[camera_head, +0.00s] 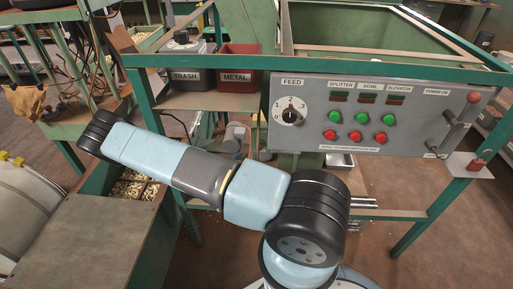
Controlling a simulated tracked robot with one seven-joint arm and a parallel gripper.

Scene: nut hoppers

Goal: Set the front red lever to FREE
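A small red lever or knob (477,165) stands on a pale plate (462,163) at the right front corner of the green frame. It is too small to read any FREE mark or its setting. I cannot tell from this view which of the two is the front red lever. My arm stretches across the middle to the left, well apart from both. My gripper is not in view.
The panel carries a FEED dial (291,111), green buttons (361,117) and red buttons (356,135). A grey TRASH bin (188,78) and red METAL bin (238,72) stand on a shelf. A nut-filled bin (130,188) is at left. Brown floor (440,245) lies open at lower right.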

